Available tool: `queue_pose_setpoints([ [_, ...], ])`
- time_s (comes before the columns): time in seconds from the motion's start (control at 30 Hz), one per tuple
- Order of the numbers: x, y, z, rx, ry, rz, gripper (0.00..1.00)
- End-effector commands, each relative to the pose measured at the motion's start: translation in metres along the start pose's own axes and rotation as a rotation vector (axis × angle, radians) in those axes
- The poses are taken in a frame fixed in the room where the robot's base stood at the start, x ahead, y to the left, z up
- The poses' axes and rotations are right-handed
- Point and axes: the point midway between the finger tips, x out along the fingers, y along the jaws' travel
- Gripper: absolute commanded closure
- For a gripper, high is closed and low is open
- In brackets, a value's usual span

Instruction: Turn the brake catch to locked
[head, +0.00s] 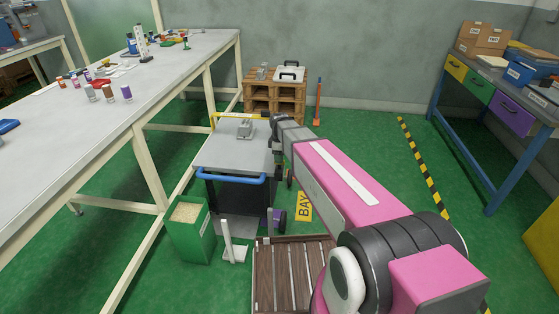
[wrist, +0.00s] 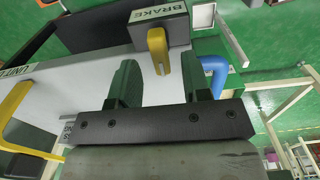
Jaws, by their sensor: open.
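The brake catch (wrist: 158,50) is a short yellow lever on a dark grey block marked BRAKE (wrist: 165,22) in the wrist view. The block sits at the edge of the light grey cart top. My gripper (wrist: 162,65) is open, its two dark green fingers on either side of the lever's lower end. In the head view my gripper (head: 279,132) is at the cart's (head: 228,152) right edge, and I cannot make out the catch there. Any locked marking is not readable.
The cart has a blue handle (head: 232,179) at its near edge and a grey item (head: 246,129) on top. A long workbench (head: 130,84) stands at left. A green bin (head: 188,230) and slatted pallet (head: 262,278) are in front.

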Motion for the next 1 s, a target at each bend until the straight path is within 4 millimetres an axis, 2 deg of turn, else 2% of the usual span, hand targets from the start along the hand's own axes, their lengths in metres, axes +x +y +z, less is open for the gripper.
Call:
queue_pose_setpoints([
  [0.2, 0.018, 0.000, 0.000, 0.000, 0.000, 0.000, 0.56],
  [0.53, 0.021, 0.000, 0.000, 0.001, 0.000, 0.000, 0.56],
  [0.57, 0.021, 0.000, 0.000, 0.001, 0.000, 0.000, 0.60],
  [0.6, 0.021, 0.000, 0.000, 0.001, 0.000, 0.000, 0.73],
  [0.7, 0.021, 0.000, 0.000, 0.001, 0.000, 0.000, 1.00],
  [1.0, 0.021, 0.000, 0.000, 0.017, 0.000, 0.000, 1.00],
])
